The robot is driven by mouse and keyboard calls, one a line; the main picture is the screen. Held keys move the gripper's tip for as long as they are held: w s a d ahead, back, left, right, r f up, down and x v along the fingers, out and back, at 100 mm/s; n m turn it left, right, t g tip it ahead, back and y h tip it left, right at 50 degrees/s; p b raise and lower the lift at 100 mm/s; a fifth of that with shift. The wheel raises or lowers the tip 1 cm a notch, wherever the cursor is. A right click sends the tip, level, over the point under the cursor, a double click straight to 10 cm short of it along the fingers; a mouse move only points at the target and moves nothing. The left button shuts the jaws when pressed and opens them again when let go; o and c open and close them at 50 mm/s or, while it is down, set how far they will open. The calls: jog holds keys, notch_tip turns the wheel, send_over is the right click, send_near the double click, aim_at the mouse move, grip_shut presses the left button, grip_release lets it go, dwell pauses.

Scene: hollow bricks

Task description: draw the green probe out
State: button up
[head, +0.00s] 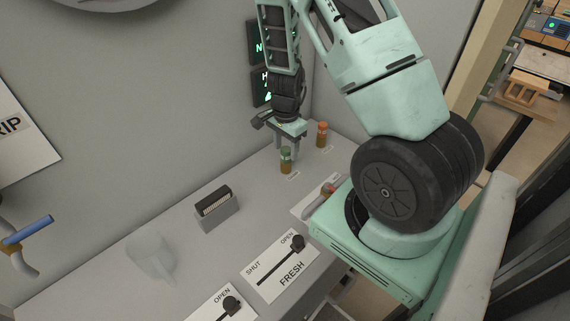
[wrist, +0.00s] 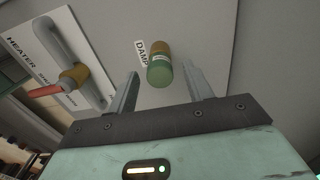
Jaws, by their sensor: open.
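The green probe (head: 286,161) stands upright on the grey bench, with a green top above a brown-orange lower part. In the wrist view the green probe (wrist: 160,64) shows beyond the fingertips, roughly centred between them, beside a label reading "DAMP". My gripper (head: 289,152) hangs over it, pointing down at the bench. In the wrist view my gripper (wrist: 160,73) is open, with a gap to the probe on both sides. Whether the fingertips are level with the green top is hard to tell. How deep the probe sits in the bench is hidden.
An orange-topped probe (head: 322,134) stands close by at the back right. The heater panel (wrist: 62,62) with its orange-handled lever lies to the left in the wrist view. A dark-topped block (head: 216,208), a clear container (head: 151,257) and the FRESH slider panel (head: 281,268) occupy the nearer bench.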

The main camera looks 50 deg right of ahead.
notch_tip(320, 180, down, 2)
jog(key=shift+f+b, duration=0.1)
jog(key=shift+b, duration=0.45)
jog(key=c, duration=1)
